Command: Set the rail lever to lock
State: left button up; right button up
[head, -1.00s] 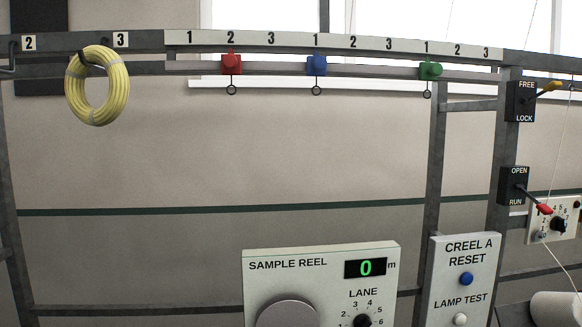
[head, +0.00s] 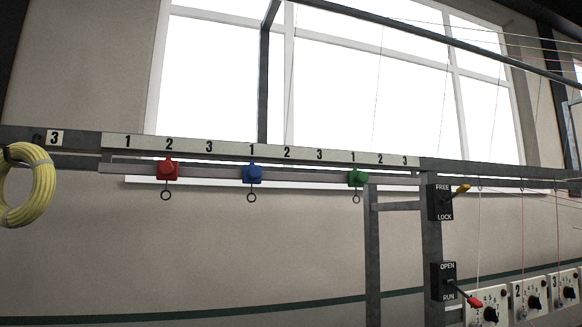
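The rail lever is on a black box (head: 440,203) marked FREE above and LOCK below, mounted on the upright post at the right. Its yellow-tipped handle (head: 462,189) points right and slightly up, nearer the FREE label. Neither of my grippers shows in the head view.
Below it is a second black box (head: 443,281) marked OPEN and RUN, with a red-tipped lever (head: 474,302) angled down. Red (head: 168,170), blue (head: 252,174) and green (head: 357,178) sliders sit on the numbered rail (head: 230,150). A yellow coil (head: 41,186) hangs left. Dial panels (head: 489,308) stand lower right.

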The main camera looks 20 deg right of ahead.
aim_at(463, 188)
jog(key=z, duration=1.55)
